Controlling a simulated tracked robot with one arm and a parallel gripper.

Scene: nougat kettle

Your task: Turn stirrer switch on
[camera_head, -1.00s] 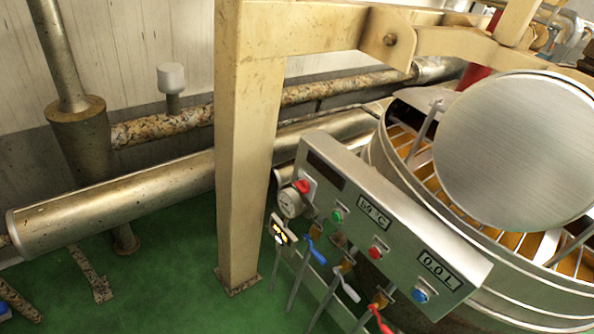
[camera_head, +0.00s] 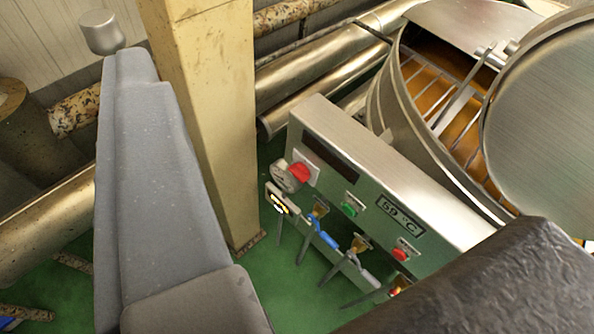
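A slanted metal control panel (camera_head: 390,190) fills the middle of the view. A red rotary knob (camera_head: 299,173) on a pale plate sits at its left end, a green button (camera_head: 349,209) is near its middle, and a red button (camera_head: 402,254) is further right. No label shows which of these is the stirrer switch. My gripper (camera_head: 320,190) frames the panel, with a grey finger at left and a dark, rough finger at lower right. The fingers are wide apart and nothing is held between them. The right finger hides the panel's right end.
The kettle (camera_head: 385,95) with a grid and round lid (camera_head: 545,110) stands behind the panel. A beige post (camera_head: 205,110) rises left of it. Pipes run behind.

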